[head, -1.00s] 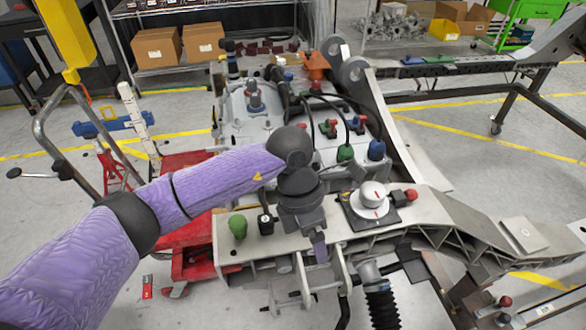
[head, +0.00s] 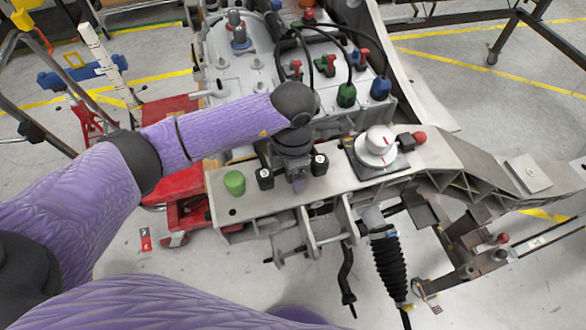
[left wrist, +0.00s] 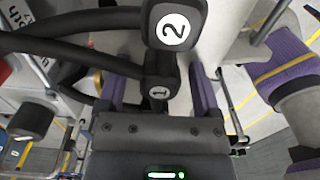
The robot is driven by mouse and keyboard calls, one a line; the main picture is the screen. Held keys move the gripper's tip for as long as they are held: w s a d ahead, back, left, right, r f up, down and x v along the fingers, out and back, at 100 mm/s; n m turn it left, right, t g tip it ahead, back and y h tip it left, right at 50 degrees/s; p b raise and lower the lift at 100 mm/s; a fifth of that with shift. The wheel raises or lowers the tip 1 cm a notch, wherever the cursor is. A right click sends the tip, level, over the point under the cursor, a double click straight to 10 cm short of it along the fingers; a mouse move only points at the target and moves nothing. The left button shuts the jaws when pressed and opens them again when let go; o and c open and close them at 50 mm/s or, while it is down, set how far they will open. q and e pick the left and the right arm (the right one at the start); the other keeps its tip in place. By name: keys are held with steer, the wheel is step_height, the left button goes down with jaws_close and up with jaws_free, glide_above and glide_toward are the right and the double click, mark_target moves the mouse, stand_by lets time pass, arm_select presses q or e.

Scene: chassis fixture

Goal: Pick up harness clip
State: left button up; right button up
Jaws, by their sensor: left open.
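Two black clip-like pieces with white round labels stand on the grey chassis beam, a left one (head: 265,178) and a right one (head: 319,164). I cannot tell for sure which is the harness clip. My left gripper (head: 298,184) points down between them in the head view and partly hides the beam. In the left wrist view its purple fingers (left wrist: 160,88) are apart. The piece marked 1 (left wrist: 159,91) shows between them, and the piece marked 2 (left wrist: 172,27) lies beyond. Contact with the fingers cannot be told. My right gripper is out of view.
A white round knob (head: 377,146) with a red-tipped part stands right. Behind are black cables and green and blue connectors (head: 381,88). A black ribbed boot (head: 388,262) hangs in front.

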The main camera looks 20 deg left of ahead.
arm_select(q)
steer(key=shift+r, duration=0.1)
jaws_close()
steer(key=shift+r, duration=0.1)
stand_by(0.3)
step_height(320, 180, up, 10)
steer(key=shift+f+p, duration=0.1)
steer(key=shift+p, duration=0.95)
steer(key=shift+w+a, duration=0.1)
